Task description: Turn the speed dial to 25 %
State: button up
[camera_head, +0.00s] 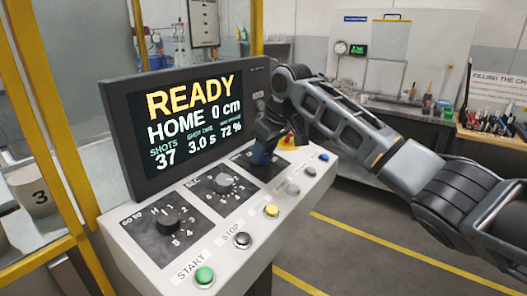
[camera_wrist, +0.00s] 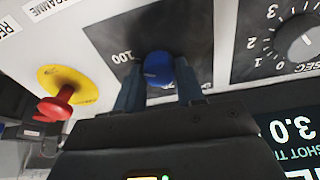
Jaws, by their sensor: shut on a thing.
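The speed dial (camera_wrist: 158,68) is a blue knob on a black plate marked 100 at one side. In the wrist view my gripper (camera_wrist: 160,88) has its two fingers on either side of the knob, shut on it. In the head view my gripper (camera_head: 264,150) covers most of this dial at the far right of the dial row. The knob's pointer and most of its scale are hidden. The screen (camera_head: 192,115) reads READY, HOME 0 cm, 37 shots, 3.0 s and 72 % under a small, hard-to-read label.
A red stop button on a yellow base (camera_head: 287,141) stands close beside my gripper. The seconds dial (camera_head: 224,183) and the GO TO dial (camera_head: 170,222) lie to the left. Several buttons, including the green START button (camera_head: 204,276), line the panel's front edge.

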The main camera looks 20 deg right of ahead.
jog(key=n+p, duration=0.1)
jog(key=n, duration=0.4)
jog(key=shift+y, duration=0.3)
jog(key=n, duration=0.3)
jog(key=n+g, duration=0.1)
jog(key=n, duration=0.2)
jog(key=shift+n+y+b, duration=0.3)
jog(key=shift+n, duration=0.1)
jog(key=n+b, duration=0.1)
jog(key=n, duration=0.4)
jog(key=shift+d+n+g, duration=0.1)
jog(key=shift+n+g, duration=0.2)
jog(key=shift+g, duration=0.1)
jog(key=n+b, duration=0.1)
jog(key=n, duration=0.5)
jog(key=shift+w+g, duration=0.1)
jog(key=shift+g, duration=0.3)
jog(key=o, duration=1)
jog(key=shift+r, duration=0.15)
